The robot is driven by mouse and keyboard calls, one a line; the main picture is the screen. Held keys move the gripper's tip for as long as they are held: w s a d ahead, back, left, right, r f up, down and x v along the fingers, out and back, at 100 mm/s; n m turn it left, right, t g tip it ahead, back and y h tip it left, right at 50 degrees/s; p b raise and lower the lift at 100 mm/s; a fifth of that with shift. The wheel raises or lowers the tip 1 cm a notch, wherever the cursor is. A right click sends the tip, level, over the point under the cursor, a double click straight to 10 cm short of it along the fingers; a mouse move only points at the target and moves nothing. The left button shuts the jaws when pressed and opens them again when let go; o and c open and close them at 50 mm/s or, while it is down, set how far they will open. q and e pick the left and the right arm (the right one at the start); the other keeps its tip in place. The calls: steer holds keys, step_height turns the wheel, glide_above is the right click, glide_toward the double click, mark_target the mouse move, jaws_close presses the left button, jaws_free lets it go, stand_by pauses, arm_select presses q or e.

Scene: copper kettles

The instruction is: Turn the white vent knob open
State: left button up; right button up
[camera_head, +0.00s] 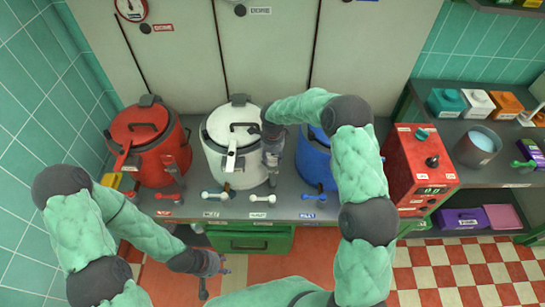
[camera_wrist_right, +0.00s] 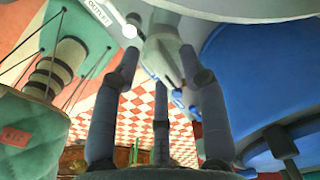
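Two white knobs stand on the grey counter front before the white kettle (camera_head: 222,173): a left one (camera_head: 214,195) and a right one (camera_head: 262,198). Their head-view labels are too small to read, so I cannot tell which is the vent knob. In the right wrist view a white knob (camera_wrist_right: 130,30) is beside a label reading OUTLET. My right gripper (camera_head: 272,165) points down between the white and blue kettles, above and behind the right white knob. Its fingers are apart, with a pale grey part beyond them. My left gripper (camera_head: 222,264) is low in front of the counter, fingers spread, empty.
A red kettle (camera_head: 165,158) stands left and a blue kettle (camera_head: 312,165) right, partly behind my right arm. A red knob (camera_head: 168,196) and blue knob (camera_head: 314,197) flank the white ones. A red control box (camera_head: 420,165) stands further right.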

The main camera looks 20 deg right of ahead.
jaws_close()
steer(key=shift+n, duration=0.4)
steer(key=n, duration=0.3)
steer(key=shift+d+b, duration=0.1)
steer(key=shift+b, duration=0.25)
steer(key=n, duration=0.3)
steer(key=shift+n, duration=0.3)
steer(key=n, duration=0.5)
steer(key=shift+w+d, duration=0.1)
steer(key=shift+d, duration=0.05)
steer(key=n, duration=0.5)
steer(key=shift+w+p, duration=0.1)
steer(key=shift+p, duration=0.2)
steer(key=shift+n, duration=0.4)
